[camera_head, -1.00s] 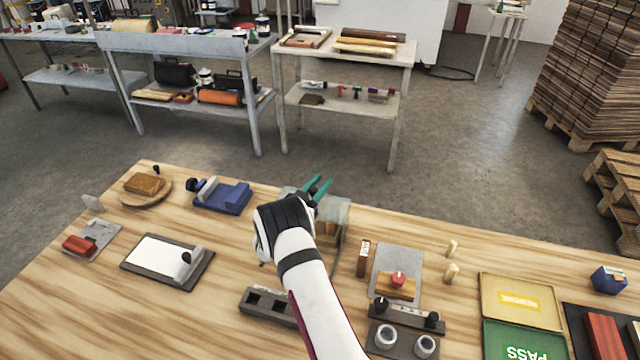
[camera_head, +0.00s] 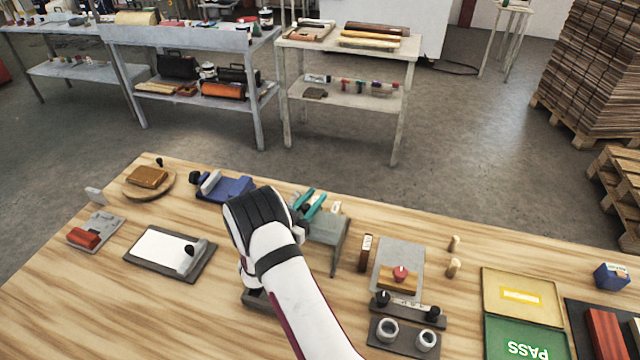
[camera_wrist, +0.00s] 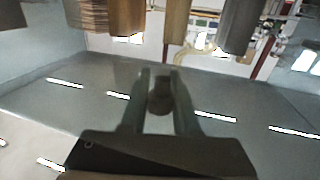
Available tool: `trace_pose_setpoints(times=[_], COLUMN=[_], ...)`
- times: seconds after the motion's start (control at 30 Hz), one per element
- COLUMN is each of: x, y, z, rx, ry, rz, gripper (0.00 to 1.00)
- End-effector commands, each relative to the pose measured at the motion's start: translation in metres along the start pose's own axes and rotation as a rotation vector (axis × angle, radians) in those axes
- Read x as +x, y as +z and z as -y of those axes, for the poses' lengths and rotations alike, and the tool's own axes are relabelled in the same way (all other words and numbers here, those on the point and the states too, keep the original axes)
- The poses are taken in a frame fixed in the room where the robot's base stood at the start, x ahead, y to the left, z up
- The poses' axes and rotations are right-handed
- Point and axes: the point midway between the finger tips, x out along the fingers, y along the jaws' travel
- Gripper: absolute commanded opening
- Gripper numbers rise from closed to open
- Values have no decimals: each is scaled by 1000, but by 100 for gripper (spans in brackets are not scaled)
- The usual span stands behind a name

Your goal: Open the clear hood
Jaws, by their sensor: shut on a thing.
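My gripper (camera_head: 311,202) has teal fingers and is at the far middle of the bench, over the clear hood's station. In the wrist view the gripper (camera_wrist: 161,74) is shut on a dark round knob (camera_wrist: 160,98) between its fingers. A grey-green, partly see-through boxy piece, which looks like the clear hood (camera_head: 325,232), shows right of my wrist. My arm hides its left part, and I cannot tell its exact tilt. A small pale block (camera_head: 335,208) with a yellowish mark stands just behind it.
A blue fixture (camera_head: 232,190) stands to the left and a round wooden board (camera_head: 150,191) farther left. A small upright brown block (camera_head: 366,247) and a grey plate (camera_head: 399,257) with a red knob are close on the right.

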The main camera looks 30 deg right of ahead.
Motion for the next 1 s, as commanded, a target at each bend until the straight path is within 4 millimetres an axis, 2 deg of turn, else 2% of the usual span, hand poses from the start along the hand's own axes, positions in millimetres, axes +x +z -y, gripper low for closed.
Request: trace_pose_setpoints(times=[0.13, 0.47, 0.5, 0.63, 0.9, 1.0], x=[-17, -20, -20, -20, -20, -26], y=[0, 1, 1, 0, 0, 0], z=[-3, -4, -4, -4, -4, -3], rx=[0, -2, -2, -1, -1, -1], ry=[-4, -2, -2, -1, -2, -4], rz=[1, 1, 1, 1, 0, 0], gripper=[0, 0, 36, 59, 59, 59])
